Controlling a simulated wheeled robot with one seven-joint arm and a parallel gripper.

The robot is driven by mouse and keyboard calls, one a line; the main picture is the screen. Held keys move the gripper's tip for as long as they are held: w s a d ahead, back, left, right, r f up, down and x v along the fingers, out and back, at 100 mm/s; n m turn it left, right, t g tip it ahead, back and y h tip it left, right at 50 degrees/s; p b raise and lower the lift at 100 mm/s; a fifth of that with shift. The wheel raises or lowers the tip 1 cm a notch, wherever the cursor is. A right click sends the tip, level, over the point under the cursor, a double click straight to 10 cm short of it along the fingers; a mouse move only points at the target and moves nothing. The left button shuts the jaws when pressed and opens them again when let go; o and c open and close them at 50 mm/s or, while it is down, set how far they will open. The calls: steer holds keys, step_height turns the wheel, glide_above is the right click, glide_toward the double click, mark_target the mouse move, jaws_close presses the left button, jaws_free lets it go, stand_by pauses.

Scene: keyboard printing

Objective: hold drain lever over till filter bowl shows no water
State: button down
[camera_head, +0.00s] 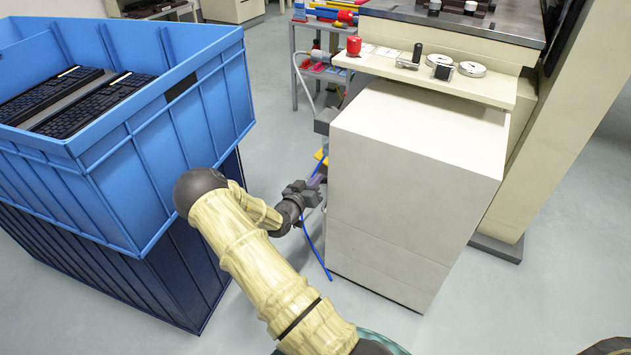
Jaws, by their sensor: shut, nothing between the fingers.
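My gripper (306,194) is in the gap between the blue crate and the beige machine cabinet, at the cabinet's left side. It is shut, with nothing held between its fingers. A small pale purple, clear-looking part (317,180), possibly the filter bowl, shows just beyond the fingers, partly covered by them. A yellow part (321,156) sits just above it; I cannot tell whether it belongs to the drain lever. The lever itself cannot be made out, and the water level in the bowl is too small to read. I cannot tell whether the fingers touch anything.
The beige cabinet (415,190) stands close on the right. The blue crate (140,200), holding black keyboards (100,100), stands close on the left. A blue hose (316,250) hangs below my gripper. A grey cart (296,60) stands behind. Grey floor is open on the right.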

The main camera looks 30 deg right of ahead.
stand_by(0.4)
steer(key=p+v, duration=0.2)
steer(key=v, duration=0.8)
steer(key=shift+w, duration=0.1)
